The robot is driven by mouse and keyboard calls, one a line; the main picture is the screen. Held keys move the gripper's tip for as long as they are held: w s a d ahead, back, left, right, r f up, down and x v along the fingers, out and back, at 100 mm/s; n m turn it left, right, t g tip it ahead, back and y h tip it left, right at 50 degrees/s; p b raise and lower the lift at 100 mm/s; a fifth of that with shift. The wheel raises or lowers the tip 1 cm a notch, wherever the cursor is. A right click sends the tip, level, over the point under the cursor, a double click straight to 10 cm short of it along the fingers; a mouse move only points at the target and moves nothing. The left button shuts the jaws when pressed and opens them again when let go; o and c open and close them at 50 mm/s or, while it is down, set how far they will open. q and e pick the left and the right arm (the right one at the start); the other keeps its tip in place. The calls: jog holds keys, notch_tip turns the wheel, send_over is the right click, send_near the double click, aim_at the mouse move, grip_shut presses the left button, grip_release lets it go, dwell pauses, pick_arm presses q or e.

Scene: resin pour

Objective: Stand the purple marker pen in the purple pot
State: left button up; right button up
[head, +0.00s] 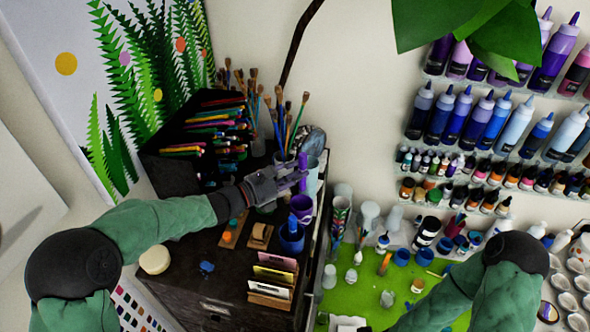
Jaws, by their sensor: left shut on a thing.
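My left gripper (297,176) reaches in from the left over the dark cabinet and is shut on the purple marker pen (302,160). The pen stands roughly upright in the jaws, its upper part showing above the fingers. The purple pot (301,210) is just below the gripper in the picture. The pen's lower end is hidden by the fingers, and I cannot tell its height over the pot. My right arm comes in at the lower right, and its gripper is outside the picture.
A blue pot (291,240) stands in front of the purple pot. Pots of paintbrushes (283,128) stand close behind the gripper. A dark rack of colored pens (213,125) is to the left. A card holder (272,285) stands nearer. A green mat (350,290) with cups lies right.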

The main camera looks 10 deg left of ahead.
pick_arm(q)
jog(key=shift+f+b, duration=3.9)
jog(key=shift+f, duration=1.2)
jog(key=shift+s, duration=0.1)
jog(key=o, duration=1.1)
jog(key=shift+c, duration=0.2)
jog(key=shift+s+d+f, duration=0.1)
